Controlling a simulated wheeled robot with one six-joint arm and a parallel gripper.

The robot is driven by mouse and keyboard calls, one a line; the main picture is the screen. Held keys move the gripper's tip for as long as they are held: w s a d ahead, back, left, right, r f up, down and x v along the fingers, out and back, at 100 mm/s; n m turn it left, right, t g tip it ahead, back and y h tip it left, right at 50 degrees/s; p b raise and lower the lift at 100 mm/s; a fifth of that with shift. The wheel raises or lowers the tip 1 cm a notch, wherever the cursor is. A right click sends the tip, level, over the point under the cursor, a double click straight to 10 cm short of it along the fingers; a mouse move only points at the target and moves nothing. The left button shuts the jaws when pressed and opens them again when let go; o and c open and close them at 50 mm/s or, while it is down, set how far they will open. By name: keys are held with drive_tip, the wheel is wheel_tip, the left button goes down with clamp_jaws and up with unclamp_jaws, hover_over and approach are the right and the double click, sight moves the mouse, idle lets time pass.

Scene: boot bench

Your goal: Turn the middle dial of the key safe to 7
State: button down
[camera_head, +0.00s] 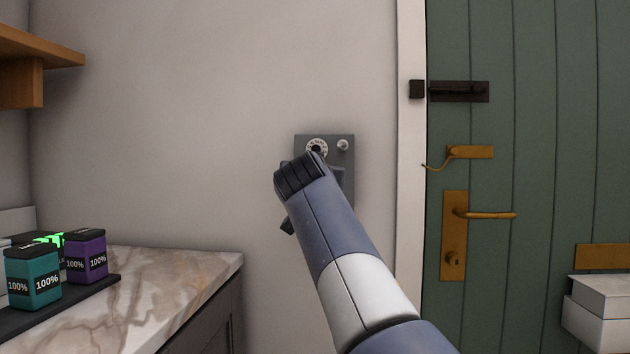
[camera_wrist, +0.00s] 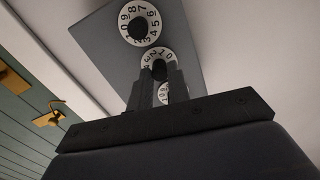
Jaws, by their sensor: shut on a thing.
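The grey key safe (camera_head: 340,142) is fixed to the wall left of the door. It also fills the middle of the wrist view (camera_wrist: 90,45). Its white-ringed dials have black knobs. My gripper (camera_wrist: 159,72) is shut on the black knob of the middle dial (camera_wrist: 158,54); digits such as 3, 2, 1 and 0 show on its ring. One outer dial (camera_wrist: 140,22) is clear of the fingers. The other outer dial (camera_wrist: 164,92) shows partly between the fingers. In the head view one dial (camera_head: 316,147) shows above my arm, which hides the others. The middle dial's setting cannot be read.
The green door (camera_head: 540,150) with brass handle (camera_head: 485,214) stands to the right. A marble counter (camera_head: 195,270) with teal (camera_head: 33,277) and purple (camera_head: 86,254) boxes is at lower left. A wooden shelf (camera_head: 40,50) hangs above.

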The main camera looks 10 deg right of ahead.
drive_tip(key=shift+f, duration=0.15)
idle(0.4)
drive_tip(key=c, duration=1.3)
unclamp_jaws()
drive_tip(key=shift+c, duration=0.2)
drive_tip(key=shift+s, duration=0.1)
drive_tip(key=v, duration=1)
drive_tip(key=shift+s+b, duration=0.3)
drive_tip(key=x, duration=1)
drive_tip(key=shift+w+p, duration=0.35)
drive_tip(key=shift+w, duration=0.05)
drive_tip(key=shift+s, duration=0.1)
